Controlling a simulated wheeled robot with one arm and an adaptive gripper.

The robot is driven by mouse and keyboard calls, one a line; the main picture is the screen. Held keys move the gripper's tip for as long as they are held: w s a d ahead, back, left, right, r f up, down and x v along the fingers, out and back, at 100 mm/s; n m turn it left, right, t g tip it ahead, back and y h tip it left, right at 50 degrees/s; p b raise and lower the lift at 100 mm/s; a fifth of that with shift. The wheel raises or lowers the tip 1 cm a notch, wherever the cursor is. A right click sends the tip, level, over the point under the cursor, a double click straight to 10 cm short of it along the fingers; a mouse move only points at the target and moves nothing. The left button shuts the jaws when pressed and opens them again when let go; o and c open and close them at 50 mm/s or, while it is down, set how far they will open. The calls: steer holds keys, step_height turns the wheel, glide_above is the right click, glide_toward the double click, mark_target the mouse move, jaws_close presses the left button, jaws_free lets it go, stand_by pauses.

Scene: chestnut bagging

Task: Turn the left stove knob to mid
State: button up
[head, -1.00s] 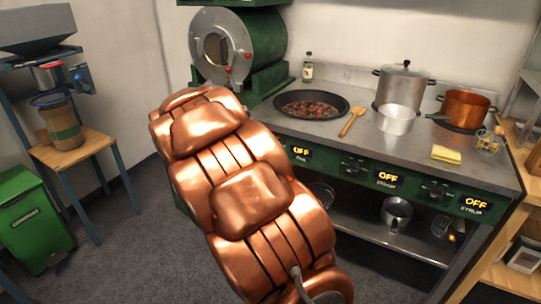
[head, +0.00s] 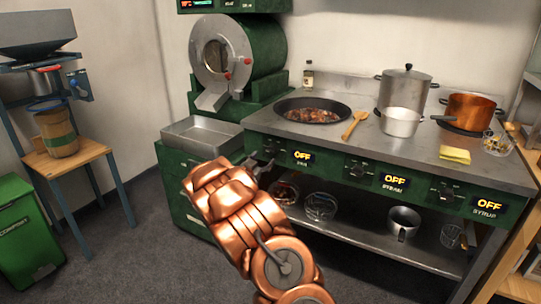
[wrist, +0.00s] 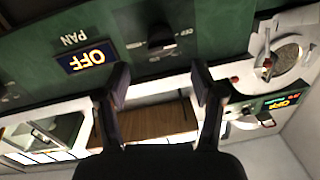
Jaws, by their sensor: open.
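The green stove front (head: 330,165) carries three dark knobs with lit displays labelled PAN, STEAM and SYRUP, all reading OFF. The left knob (head: 270,148) sits left of the PAN display (head: 302,156). In the wrist view, which looks upside down, the left knob (wrist: 161,38) is beside the PAN display (wrist: 87,57). My gripper (head: 258,166) is just in front of and below the left knob, partly hidden by my copper arm. In the wrist view my gripper (wrist: 160,82) has its two fingers apart, with nothing between them; the knob lies beyond the fingertips, apparently not touched.
A wide pan of chestnuts (head: 312,110), a wooden spatula (head: 354,125) and pots stand on the stove top. A metal tray (head: 200,136) and a green drum machine (head: 238,60) are to the left. Glass bowls sit on the shelf below (head: 375,237).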

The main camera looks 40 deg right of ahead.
mark_target(270, 152)
steer(key=shift+x, duration=3.65)
steer(key=c, duration=1.1)
